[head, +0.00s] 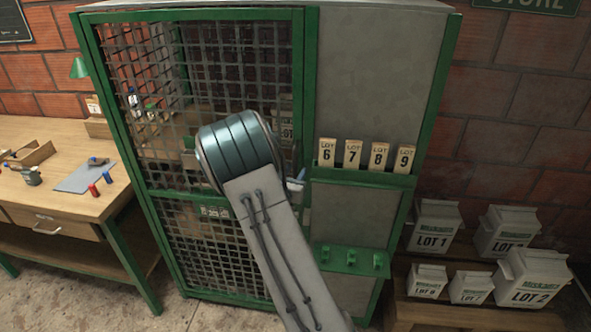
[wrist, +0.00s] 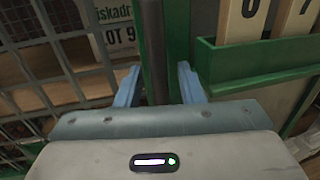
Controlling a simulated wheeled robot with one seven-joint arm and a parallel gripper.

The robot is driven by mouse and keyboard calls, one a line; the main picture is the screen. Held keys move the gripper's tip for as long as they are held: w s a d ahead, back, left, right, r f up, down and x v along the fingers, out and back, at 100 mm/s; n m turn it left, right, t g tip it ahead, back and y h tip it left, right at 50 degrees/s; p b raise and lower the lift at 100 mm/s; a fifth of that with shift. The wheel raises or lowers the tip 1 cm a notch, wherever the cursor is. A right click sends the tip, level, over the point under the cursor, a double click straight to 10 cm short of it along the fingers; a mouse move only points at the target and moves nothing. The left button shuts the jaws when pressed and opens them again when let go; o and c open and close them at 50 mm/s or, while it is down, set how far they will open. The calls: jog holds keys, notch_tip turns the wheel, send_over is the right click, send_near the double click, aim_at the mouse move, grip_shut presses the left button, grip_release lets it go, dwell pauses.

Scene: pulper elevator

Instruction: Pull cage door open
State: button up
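The cage door (head: 298,60) is a green frame with dark wire mesh, on the left of a tall cabinet. It looks closed, its right edge against the cabinet's green post. My gripper (head: 297,184) is at that edge around mid-height, mostly hidden by my own arm in the head view. In the wrist view my gripper (wrist: 158,84) has its two blue fingers apart. A dark upright strip (wrist: 154,50) beside the green post (wrist: 178,35) shows between them, with gaps on both sides. I cannot tell whether this strip is a handle, or whether either finger touches it.
A green ledge with lot cards (head: 362,178) is just right of my gripper; it also shows in the wrist view (wrist: 260,73). A green bracket with hooks (head: 350,260) is below. A wooden workbench (head: 60,135) stands left, and white lot boxes (head: 435,225) sit right.

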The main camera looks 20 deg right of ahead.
jog(key=shift+w+d, duration=0.15)
jog(key=shift+w, duration=0.05)
grip_shut()
